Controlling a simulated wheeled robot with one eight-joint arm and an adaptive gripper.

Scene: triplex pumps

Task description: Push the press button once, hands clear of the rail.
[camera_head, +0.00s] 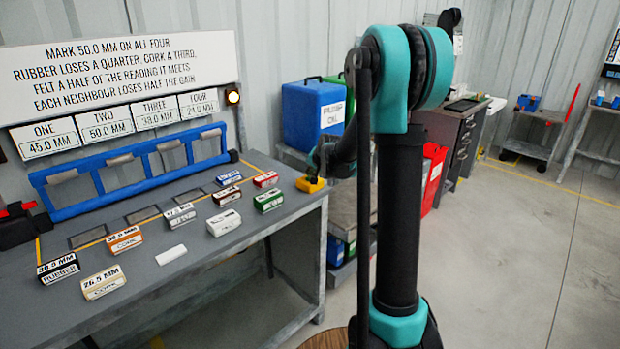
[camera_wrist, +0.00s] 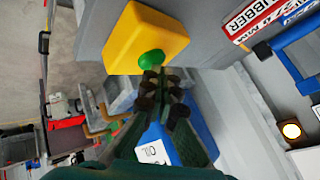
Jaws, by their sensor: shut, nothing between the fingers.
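The press button is a yellow box (camera_head: 310,186) at the right end of the grey bench, near its edge. In the wrist view the yellow box (camera_wrist: 150,30) carries a round green button (camera_wrist: 151,61). My gripper (camera_wrist: 158,85) is shut and empty, its fingertips just by the green button; I cannot tell whether they touch it. In the head view my gripper (camera_head: 317,174) is small and dark, right above the yellow box. The blue rail (camera_head: 130,172) with grey pads stands along the back of the bench, away from my gripper.
Several labelled blocks, such as the brown cork block (camera_head: 124,240), lie on the bench (camera_head: 215,258). Four reading plates hang below the white sign (camera_head: 120,75), next to a lit amber lamp (camera_head: 232,96). A blue container (camera_head: 312,115) stands behind my arm. Floor at right is open.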

